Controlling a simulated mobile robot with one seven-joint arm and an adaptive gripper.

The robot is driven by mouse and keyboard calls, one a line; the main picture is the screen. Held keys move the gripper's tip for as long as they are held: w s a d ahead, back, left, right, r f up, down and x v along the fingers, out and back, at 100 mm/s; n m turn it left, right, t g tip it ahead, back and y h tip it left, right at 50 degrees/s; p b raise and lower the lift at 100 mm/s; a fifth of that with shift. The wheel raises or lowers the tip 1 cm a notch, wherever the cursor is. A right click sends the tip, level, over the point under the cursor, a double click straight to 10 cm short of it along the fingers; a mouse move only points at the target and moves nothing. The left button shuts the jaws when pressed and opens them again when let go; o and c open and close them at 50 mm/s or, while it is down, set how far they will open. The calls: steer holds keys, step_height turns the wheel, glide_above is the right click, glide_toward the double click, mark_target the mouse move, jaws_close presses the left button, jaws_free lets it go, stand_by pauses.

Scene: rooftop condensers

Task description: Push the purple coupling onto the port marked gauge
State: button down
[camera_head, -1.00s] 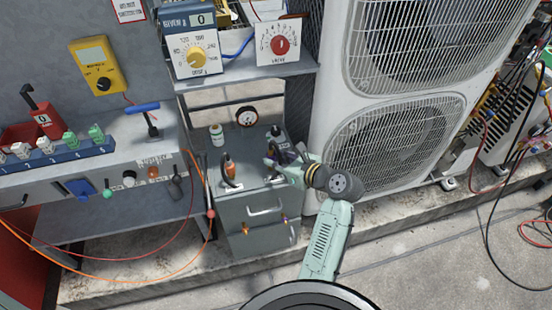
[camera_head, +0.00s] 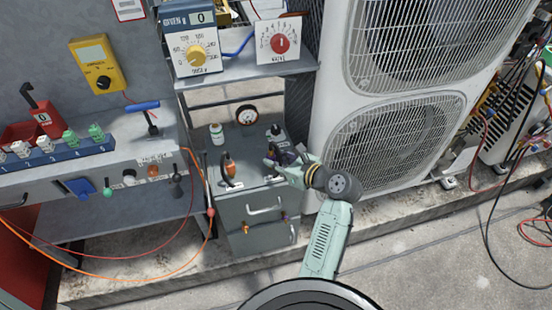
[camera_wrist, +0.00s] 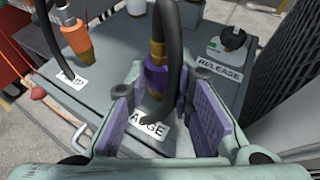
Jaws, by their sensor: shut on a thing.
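The purple coupling (camera_wrist: 156,82) stands upright, with a brass collar and a black hose above it. It sits between the pads of my gripper (camera_wrist: 160,88), which is shut on it. The white label of the gauge port (camera_wrist: 148,126) lies just in front of the coupling's foot, partly covered by the hose and a finger. The port itself is hidden under the coupling, so I cannot tell how deeply it is seated. In the head view my gripper (camera_head: 278,160) is over the right part of the grey cabinet top.
An orange coupling (camera_wrist: 75,38) with a black hose stands to the left on the same cabinet (camera_head: 258,188). A black knob (camera_wrist: 232,38) by the RELEASE label is at the right. A small white bottle (camera_head: 216,133) and a round gauge (camera_head: 247,115) stand behind. A condenser (camera_head: 335,120) borders the right.

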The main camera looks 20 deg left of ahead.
steer(key=shift+f, duration=0.1)
steer(key=c, duration=1.3)
jaws_free()
steer(key=shift+r, duration=3.75)
